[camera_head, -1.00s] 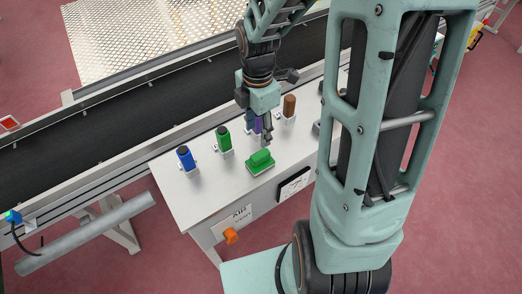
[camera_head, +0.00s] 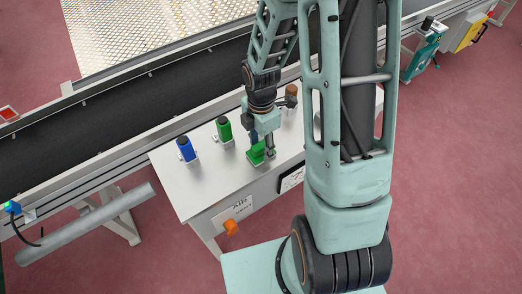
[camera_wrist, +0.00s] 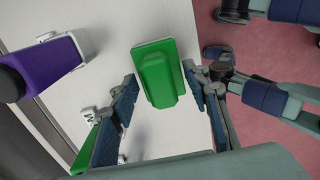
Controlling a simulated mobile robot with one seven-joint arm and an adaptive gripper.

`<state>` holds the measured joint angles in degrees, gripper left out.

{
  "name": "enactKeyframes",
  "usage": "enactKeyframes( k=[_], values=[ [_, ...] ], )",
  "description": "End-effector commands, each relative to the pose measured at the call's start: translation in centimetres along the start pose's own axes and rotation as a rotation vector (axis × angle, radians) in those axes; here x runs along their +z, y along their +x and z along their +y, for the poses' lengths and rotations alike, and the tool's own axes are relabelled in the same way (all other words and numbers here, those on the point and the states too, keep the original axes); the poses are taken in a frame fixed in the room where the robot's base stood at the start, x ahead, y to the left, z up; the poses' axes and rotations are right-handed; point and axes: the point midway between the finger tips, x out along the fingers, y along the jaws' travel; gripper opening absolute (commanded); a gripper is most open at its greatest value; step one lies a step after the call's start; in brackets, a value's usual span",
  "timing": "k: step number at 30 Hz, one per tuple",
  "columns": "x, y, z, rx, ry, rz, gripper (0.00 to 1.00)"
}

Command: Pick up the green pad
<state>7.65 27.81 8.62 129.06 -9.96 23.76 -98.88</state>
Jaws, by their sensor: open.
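The green pad (camera_wrist: 160,78) is a flat green block with a raised grip on top. It lies on the white table, and in the head view (camera_head: 256,153) it is partly hidden by my gripper. My gripper (camera_wrist: 163,103) is open, with one blue-padded finger on each side of the pad's near end in the wrist view. The fingers look apart from the pad. In the head view my gripper (camera_head: 262,148) is just over the pad. Its exact height above the pad is hard to tell.
A blue bottle (camera_head: 186,149) and a green bottle (camera_head: 224,130) stand in holders left of the pad. A brown-topped one (camera_head: 291,93) stands behind my gripper. A purple bottle (camera_wrist: 42,66) is at left in the wrist view. A conveyor (camera_head: 120,120) runs behind the table.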

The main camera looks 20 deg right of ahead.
Motion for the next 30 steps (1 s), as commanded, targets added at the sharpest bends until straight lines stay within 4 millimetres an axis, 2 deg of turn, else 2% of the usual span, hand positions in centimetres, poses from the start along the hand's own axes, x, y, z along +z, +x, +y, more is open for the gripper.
enactKeyframes(
  k=[7,19,30],
  values=[
    [0.03,0.12,0.02,0.001,0.000,-0.001,0.43],
    [0.02,0.10,0.02,0.001,0.000,-0.001,0.00],
    [-0.06,-0.27,0.11,0.001,0.000,-0.001,0.00]
  ],
)
